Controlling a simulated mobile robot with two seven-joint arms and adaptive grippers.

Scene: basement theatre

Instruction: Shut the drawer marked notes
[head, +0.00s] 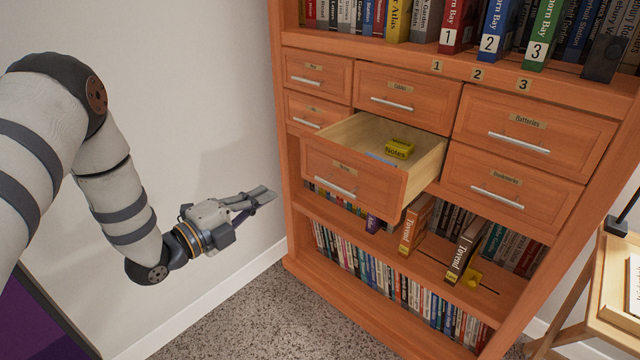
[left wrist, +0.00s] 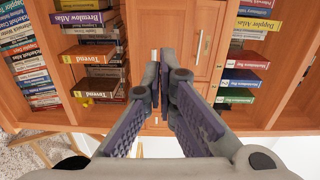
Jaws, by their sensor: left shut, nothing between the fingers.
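A wooden drawer (head: 352,181) in the middle of the cabinet stands pulled out, with a metal handle and a small label too small to read surely. Inside it lie a yellow box (head: 399,148) lettered "Notes" and something blue, mostly hidden by the drawer front. My left gripper (head: 268,195) is left of the cabinet, in front of the pale wall, apart from the drawer. Its fingers are shut and empty; they also show in the left wrist view (left wrist: 166,68), pointing towards wooden drawer fronts with handles. My right gripper is in neither view.
Closed drawers surround the open one, including one marked Batteries (head: 522,130) and one marked Bookmarks (head: 497,184). Book shelves lie above and below. A small wooden table (head: 600,300) stands at the right. Carpet (head: 250,320) in front of the cabinet is clear.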

